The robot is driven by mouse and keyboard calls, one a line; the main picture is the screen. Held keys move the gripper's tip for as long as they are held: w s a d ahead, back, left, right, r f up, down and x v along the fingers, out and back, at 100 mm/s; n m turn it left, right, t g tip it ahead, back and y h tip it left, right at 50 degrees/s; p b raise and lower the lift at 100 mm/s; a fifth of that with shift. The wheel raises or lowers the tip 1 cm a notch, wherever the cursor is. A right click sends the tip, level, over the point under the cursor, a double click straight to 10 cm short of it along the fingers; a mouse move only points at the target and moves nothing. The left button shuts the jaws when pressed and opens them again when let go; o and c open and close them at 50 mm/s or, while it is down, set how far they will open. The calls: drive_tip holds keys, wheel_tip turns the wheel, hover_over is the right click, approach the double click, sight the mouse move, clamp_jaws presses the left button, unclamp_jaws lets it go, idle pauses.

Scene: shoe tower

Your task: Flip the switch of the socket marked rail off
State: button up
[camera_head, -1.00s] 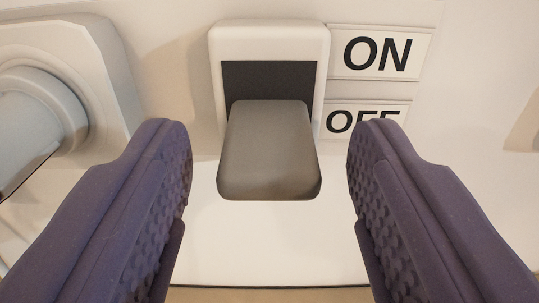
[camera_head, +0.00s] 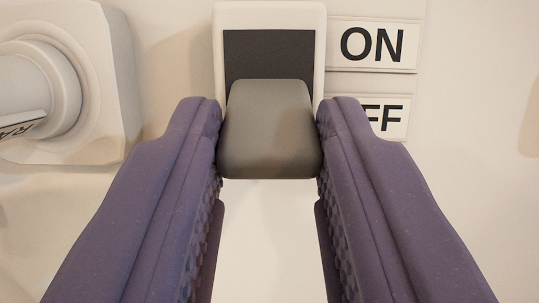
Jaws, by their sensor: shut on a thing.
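The switch is a grey lever (camera_head: 268,130) in a white frame with a dark recessed plate (camera_head: 268,52) above it. The lever sits low in the frame, nearer the OFF label (camera_head: 392,117) than the ON label (camera_head: 372,44), both to the right. My gripper (camera_head: 269,140) has its two purple padded fingers closed against the lever's left and right sides. The right finger covers part of the OFF label. To the left is a socket (camera_head: 105,85) with a grey round plug (camera_head: 45,90); its tag shows letters beginning "RA", the rest is cut off.
The white panel below and between the fingers is clear. The plug and its socket housing stand out from the panel close to the left finger. A pale shape shows at the far right edge.

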drive_tip(key=o, duration=1.1)
drive_tip(key=shift+c, duration=0.2)
drive_tip(key=p+v, duration=0.2)
drive_tip(key=v, duration=0.5)
drive_tip(key=shift+s, duration=0.4)
drive_tip(key=shift+f, duration=0.15)
